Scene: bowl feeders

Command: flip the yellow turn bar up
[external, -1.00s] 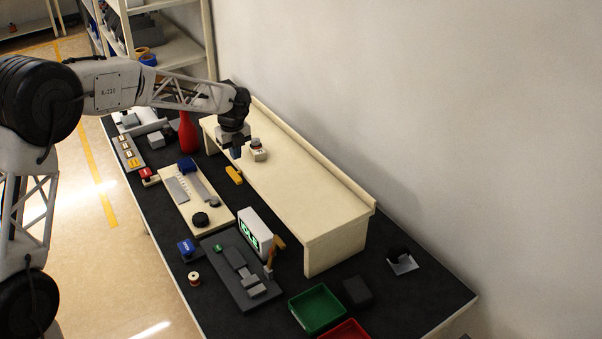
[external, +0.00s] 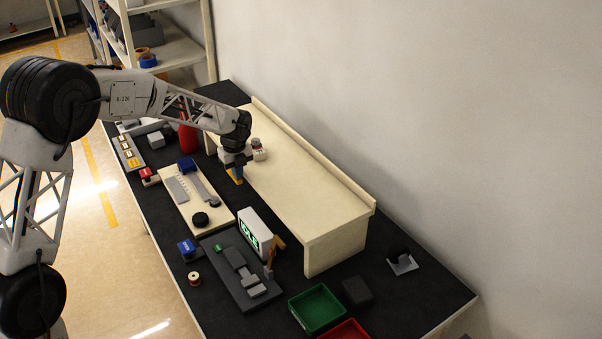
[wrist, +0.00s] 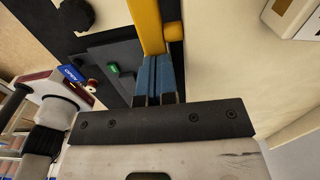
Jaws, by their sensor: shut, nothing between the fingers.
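The yellow turn bar (external: 238,181) sits at the front edge of the long cream raised shelf (external: 300,205). In the external view my gripper (external: 236,171) is right at it and hides most of it. In the wrist view the bar (wrist: 146,22) runs from the top edge down to the blue fingertips (wrist: 154,60). The fingers are shut together with nothing held between them. Their tips overlap the bar's near end in the picture; whether they touch it I cannot tell.
A white and grey block (external: 259,153) stands on the shelf close to my gripper. A cream board (external: 180,201) with a black knob lies in front. A white display (external: 254,230) and an orange lever (external: 278,243) stand nearby. A red bottle (external: 188,136) is behind.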

